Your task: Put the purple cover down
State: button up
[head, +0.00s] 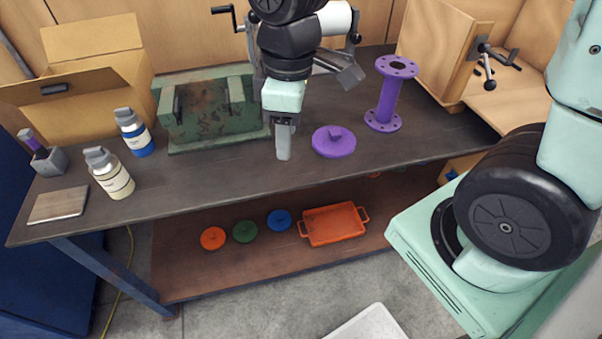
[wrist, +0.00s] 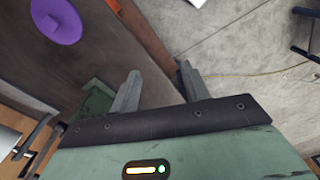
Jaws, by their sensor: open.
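The purple cover (head: 334,142) lies flat on the dark workbench, its small raised handle facing up. It also shows at the top left of the wrist view (wrist: 57,20). The purple flanged pipe (head: 391,92) stands upright on the bench, right of and behind the cover. My gripper (head: 283,145) is left of the cover in the head view, apart from it, near the bench's front part. In the wrist view its two fingers (wrist: 160,90) are spread with nothing between them.
On the workbench (head: 220,175), a green metal box (head: 205,115) stands behind my gripper, with bottles (head: 109,172) and a cardboard box (head: 95,95) further left. The lower shelf holds an orange tray (head: 333,224) and several coloured covers (head: 245,231). The bench front between bottles and gripper is clear.

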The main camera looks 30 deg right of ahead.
jog(key=s+a+m, duration=0.2)
jog(key=s+a, duration=0.2)
jog(key=s, duration=0.7)
jog(key=shift+s+a+r+m, duration=0.15)
jog(key=shift+a+r+m, duration=0.15)
jog(key=shift+r, duration=0.15)
